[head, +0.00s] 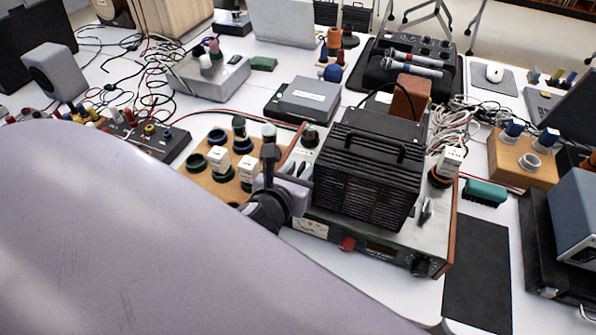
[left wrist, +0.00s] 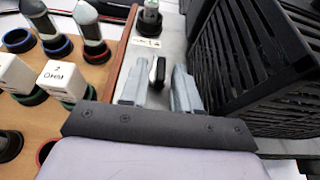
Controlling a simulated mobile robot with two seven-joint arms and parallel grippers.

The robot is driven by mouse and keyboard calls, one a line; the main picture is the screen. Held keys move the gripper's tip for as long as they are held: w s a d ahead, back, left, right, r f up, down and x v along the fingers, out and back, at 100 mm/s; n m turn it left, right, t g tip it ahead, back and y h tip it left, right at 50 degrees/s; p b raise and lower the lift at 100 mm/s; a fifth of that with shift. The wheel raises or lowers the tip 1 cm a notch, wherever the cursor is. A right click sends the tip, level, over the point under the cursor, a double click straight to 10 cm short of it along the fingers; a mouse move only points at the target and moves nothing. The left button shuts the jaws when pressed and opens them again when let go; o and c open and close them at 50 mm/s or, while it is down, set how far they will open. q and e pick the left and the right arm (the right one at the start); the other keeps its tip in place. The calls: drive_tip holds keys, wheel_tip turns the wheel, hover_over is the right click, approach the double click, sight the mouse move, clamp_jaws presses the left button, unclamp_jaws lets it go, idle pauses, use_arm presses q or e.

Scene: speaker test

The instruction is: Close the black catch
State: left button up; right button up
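A small black catch (left wrist: 158,70) stands on the grey metal top of the instrument (left wrist: 172,30), beside the black slatted box. In the left wrist view it shows between the two grey fingers of my left gripper (left wrist: 157,90), with a gap visible around it. The gripper is open and appears not to grip it. In the head view my left gripper (head: 296,174) is at the left side of the black box (head: 370,165), and the arm covers the lower left. I cannot tell the catch's exact position from these views. My right gripper is not in view.
A wooden board (head: 215,182) with ringed pegs and white blocks lies left of the instrument. A black knob (head: 310,137) stands behind the catch. The box wall is close on the right of my fingers. Cables (head: 455,125) lie behind and to the right.

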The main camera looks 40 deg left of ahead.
use_arm(q)
clamp_jaws()
